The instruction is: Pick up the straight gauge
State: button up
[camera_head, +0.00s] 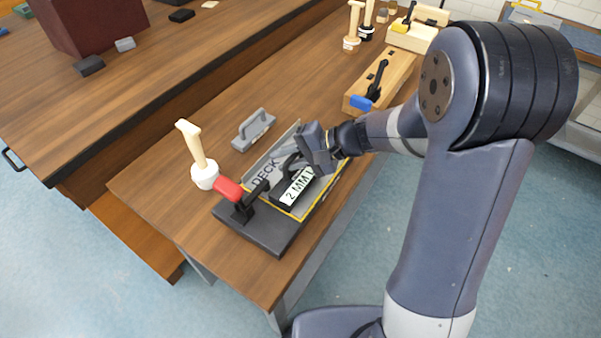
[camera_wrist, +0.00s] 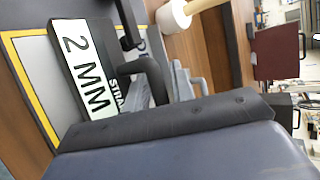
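The straight gauge is a black block with a white label reading "2 MM" (camera_head: 296,187) and a dark arched handle. It lies on the grey plate marked "DECK" with a yellow border (camera_head: 268,171). In the wrist view the gauge's label (camera_wrist: 84,68) is at the upper left, with "STRA" beside it and the black handle to its right. My gripper (camera_head: 306,155) is at the gauge's far end, close to the handle. Its dark body fills the bottom of the wrist view.
A red-handled clamp (camera_head: 234,193) stands at the plate's near-left corner. A white-headed mallet (camera_head: 203,170) and a grey handled tool (camera_head: 254,130) are to the left. A wooden block with a blue-handled clamp (camera_head: 365,100) is behind. Bare tabletop (camera_head: 155,183) lies left of the mallet.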

grip_shut()
dwell(0.5)
